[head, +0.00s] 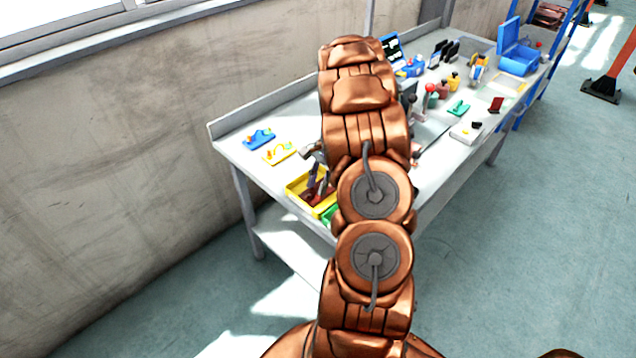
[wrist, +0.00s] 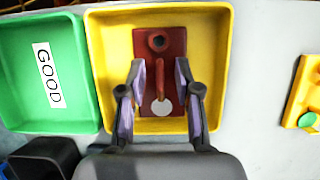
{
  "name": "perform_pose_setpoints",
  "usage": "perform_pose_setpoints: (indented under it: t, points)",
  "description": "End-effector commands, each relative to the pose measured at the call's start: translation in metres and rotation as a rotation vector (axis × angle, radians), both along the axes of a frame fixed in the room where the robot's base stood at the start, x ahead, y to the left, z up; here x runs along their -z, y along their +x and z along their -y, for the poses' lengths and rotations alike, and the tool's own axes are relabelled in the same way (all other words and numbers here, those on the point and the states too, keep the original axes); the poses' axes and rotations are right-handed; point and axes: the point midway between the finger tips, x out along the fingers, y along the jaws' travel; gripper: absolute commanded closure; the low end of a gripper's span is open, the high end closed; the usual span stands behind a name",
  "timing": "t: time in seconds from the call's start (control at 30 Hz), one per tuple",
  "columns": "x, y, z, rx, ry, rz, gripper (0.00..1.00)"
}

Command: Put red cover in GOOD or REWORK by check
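The red cover (wrist: 173,52) lies in the yellow tray (wrist: 107,60). It has a dark round hole at its far end, a raised red ridge along its middle and a pale round spot at its near end. My gripper (wrist: 159,70) is above it, its two fingers apart on either side of the ridge with gaps to it. The green tray (wrist: 66,112) with a GOOD label (wrist: 49,75) stands left of the yellow tray and looks empty. In the head view, the yellow tray (head: 297,190) sits at the bench's front edge, and my arm partly hides the green tray (head: 328,215).
A blue part (head: 259,138) and a yellow part (head: 280,154) lie on the bench behind the trays. A pale box (head: 467,131), a small dark red piece (head: 496,104) and a blue toolbox (head: 518,62) are farther right. A dark container (wrist: 45,155) is near my gripper's left.

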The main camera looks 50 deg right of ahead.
Motion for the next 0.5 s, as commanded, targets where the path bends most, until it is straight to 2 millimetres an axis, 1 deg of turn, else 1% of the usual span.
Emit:
perform_pose_setpoints:
  t: [0.17, 0.23, 0.5]
  points:
    - [-0.007, 0.001, 0.003, 0.000, -0.002, 0.003, 0.67]
    - [-0.015, 0.000, 0.007, 0.000, -0.002, 0.003, 0.67]
    - [-0.058, 0.001, 0.025, 0.001, -0.003, 0.004, 0.67]
